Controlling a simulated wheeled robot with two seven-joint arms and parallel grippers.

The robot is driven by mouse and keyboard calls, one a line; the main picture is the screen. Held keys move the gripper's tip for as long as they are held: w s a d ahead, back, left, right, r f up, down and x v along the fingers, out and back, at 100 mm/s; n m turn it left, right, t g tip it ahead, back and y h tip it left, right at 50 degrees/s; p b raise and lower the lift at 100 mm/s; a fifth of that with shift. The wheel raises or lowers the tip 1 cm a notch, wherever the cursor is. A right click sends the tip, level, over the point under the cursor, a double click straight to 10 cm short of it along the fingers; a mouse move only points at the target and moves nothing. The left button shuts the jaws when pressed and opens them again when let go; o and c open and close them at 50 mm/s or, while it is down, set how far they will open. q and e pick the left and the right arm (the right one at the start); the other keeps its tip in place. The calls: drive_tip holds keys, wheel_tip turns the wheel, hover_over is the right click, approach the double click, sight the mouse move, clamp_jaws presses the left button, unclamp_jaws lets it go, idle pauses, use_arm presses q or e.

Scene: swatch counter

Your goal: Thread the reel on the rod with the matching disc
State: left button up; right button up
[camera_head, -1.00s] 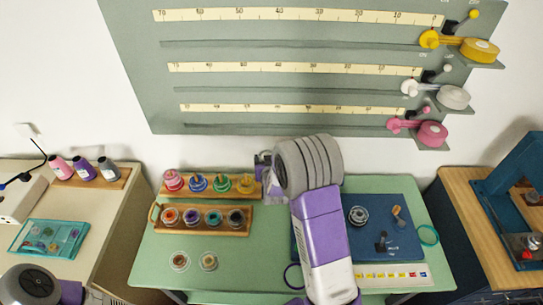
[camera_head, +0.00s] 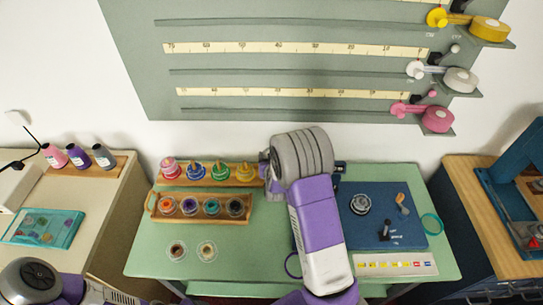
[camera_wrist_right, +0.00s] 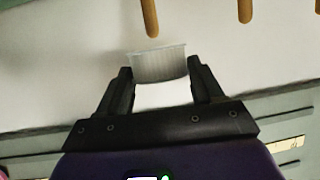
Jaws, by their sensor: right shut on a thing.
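In the right wrist view, my right gripper (camera_wrist_right: 161,78) is shut on a pale translucent reel (camera_wrist_right: 158,62). Wooden rods show above it in that picture, the nearest (camera_wrist_right: 150,18) close to the reel but apart from it; their discs are out of that view. My right arm's wrist hides the gripper and the held reel there. My left arm enters at lower left; its gripper is out of view.
A wooden tray (camera_head: 153,215) with several coloured pots stands in front of the rack. A blue mat (camera_head: 410,238) with parts lies right of my arm. The green counter's (camera_head: 245,268) front is largely clear.

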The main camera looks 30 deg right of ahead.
idle(0.7)
drive_tip(key=shift+f+b, duration=1.15)
drive_tip(key=shift+f, duration=0.05)
drive_tip(key=shift+f, duration=0.1)
drive_tip(key=o, duration=1.1)
drive_tip(key=shift+r+p, duration=2.25)
drive_tip(key=shift+r, duration=1.3)
